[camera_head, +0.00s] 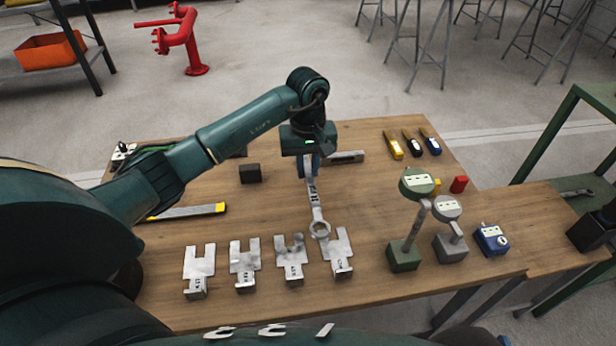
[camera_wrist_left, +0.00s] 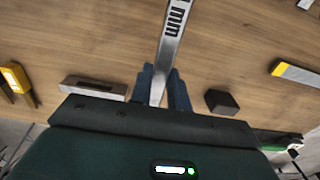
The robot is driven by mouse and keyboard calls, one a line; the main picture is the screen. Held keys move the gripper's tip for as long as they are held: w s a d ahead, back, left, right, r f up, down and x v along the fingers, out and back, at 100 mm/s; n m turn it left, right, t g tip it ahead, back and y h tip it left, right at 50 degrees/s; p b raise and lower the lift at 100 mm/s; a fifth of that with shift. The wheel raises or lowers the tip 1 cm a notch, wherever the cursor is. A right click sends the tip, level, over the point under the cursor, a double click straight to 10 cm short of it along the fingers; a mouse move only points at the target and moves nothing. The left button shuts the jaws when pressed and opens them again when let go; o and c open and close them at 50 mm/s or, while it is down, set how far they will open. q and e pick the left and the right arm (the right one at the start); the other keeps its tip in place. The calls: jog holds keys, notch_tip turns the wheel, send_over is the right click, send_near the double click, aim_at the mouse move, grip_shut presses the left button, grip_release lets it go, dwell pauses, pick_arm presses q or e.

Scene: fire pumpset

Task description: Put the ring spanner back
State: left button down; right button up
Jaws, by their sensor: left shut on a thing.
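My left gripper (camera_head: 309,166) is shut on the handle of the ring spanner (camera_head: 316,208), a flat silver tool with dark lettering. Its ring end points toward the near side of the table, just behind and between the two right-hand metal holders. I cannot tell whether it touches them. In the left wrist view, the spanner (camera_wrist_left: 174,45) stands between the blue fingers (camera_wrist_left: 163,88), its ring out of frame. Several slotted metal holders stand in a row: one at far left (camera_head: 199,262), two in the middle (camera_head: 243,260) (camera_head: 290,258), one at right (camera_head: 340,248). My right gripper is not in view.
Two dial gauges on stands (camera_head: 404,255) (camera_head: 451,246) and a blue meter (camera_head: 490,240) stand right of the holders. A black block (camera_head: 250,173), a yellow-ended bar (camera_head: 190,212) and several coloured tools (camera_head: 412,144) lie farther back. Bare wood lies between the bar and holders.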

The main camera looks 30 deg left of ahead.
aim_at(308, 170)
pick_arm(q)
notch_tip(308, 170, down, 3)
jog(key=shift+r, duration=0.1)
jog(key=shift+f+b, duration=0.45)
jog(key=shift+b, duration=0.1)
jog(key=c, duration=1.3)
grip_release()
jog(key=shift+c, duration=0.2)
jog(key=shift+r+p, duration=0.25)
jog(key=shift+p, duration=0.05)
notch_tip(308, 170, up, 12)
jog(key=shift+f+p, duration=0.15)
jog(key=shift+p, duration=0.55)
jog(key=shift+r, duration=0.35)
